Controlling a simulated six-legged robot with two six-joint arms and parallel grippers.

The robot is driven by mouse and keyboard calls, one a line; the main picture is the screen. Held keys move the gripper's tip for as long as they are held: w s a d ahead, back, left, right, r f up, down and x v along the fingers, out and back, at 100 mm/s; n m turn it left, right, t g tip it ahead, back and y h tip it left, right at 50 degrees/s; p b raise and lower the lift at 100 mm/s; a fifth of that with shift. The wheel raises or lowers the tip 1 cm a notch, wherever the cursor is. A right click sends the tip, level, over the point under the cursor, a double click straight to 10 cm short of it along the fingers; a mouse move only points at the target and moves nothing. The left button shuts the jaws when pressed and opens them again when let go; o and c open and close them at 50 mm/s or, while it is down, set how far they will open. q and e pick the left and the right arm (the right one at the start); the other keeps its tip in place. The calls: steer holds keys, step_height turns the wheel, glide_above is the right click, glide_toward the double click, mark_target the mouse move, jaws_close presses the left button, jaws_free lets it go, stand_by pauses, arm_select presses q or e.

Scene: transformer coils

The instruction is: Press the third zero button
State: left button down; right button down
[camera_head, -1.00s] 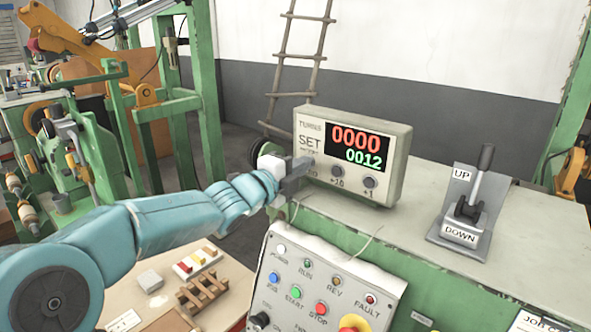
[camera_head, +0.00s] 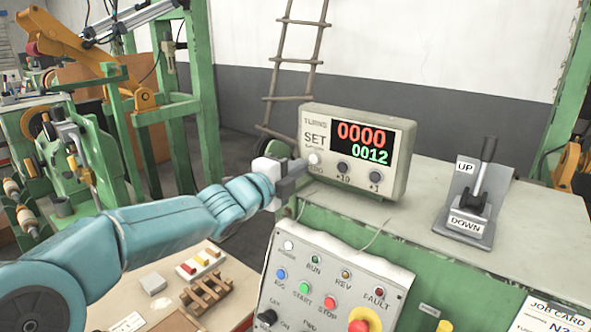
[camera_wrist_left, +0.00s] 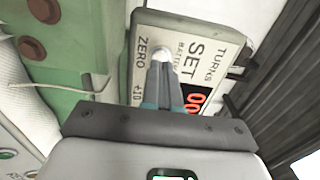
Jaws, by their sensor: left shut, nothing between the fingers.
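The turns counter box (camera_head: 402,148) stands on the green machine top. Its display (camera_head: 361,144) reads 0000 in red and 0012 in green. A row of buttons sits under it: a pale round zero button (camera_head: 315,158), then dark +10 (camera_head: 343,167) and +1 (camera_head: 375,177) buttons. My left gripper (camera_head: 303,166) is shut and empty, its tips at the zero button. In the left wrist view the shut fingertips (camera_wrist_left: 163,62) reach the white zero button (camera_wrist_left: 163,54) beside the ZERO label; whether they touch it I cannot tell. My right gripper is not in view.
Below the counter is a control panel (camera_head: 330,262) with coloured buttons and a yellow-red knob (camera_head: 361,322). An UP/DOWN lever (camera_head: 479,190) stands to the right on the green bench.

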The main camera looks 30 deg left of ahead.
arm_select(q)
steer(key=s+b, duration=0.1)
steer(key=s, duration=0.9)
steer(key=shift+s+a, duration=0.25)
steer(key=shift+a, duration=0.15)
steer(key=shift+w, duration=0.1)
steer(key=shift+r, duration=0.1)
steer(key=shift+s, duration=0.2)
